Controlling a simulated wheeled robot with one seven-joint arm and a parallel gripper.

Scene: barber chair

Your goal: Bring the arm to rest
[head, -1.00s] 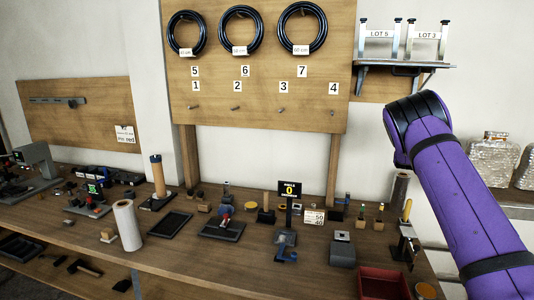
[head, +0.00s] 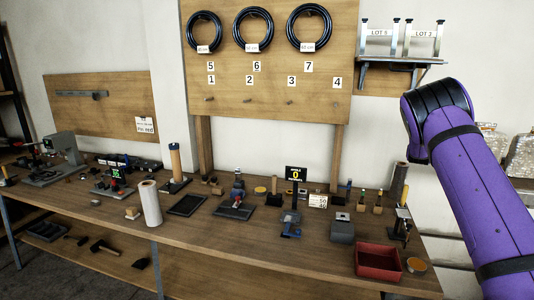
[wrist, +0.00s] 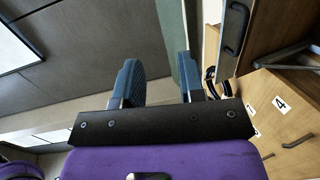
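My purple arm (head: 470,185) rises at the right of the head view, over the right end of the workbench. Its end is not visible there. In the wrist view my gripper (wrist: 160,85) has its two blue-grey fingers spread apart, with nothing between them. It points at the wall and ceiling area, away from the bench top. The numbered wooden board (wrist: 265,110) shows at the right of the wrist view, apart from the fingers.
The workbench (head: 95,208) carries several tools, a white roll (head: 150,203) and a red bin (head: 378,262). A pegboard (head: 265,75) holds black coils.

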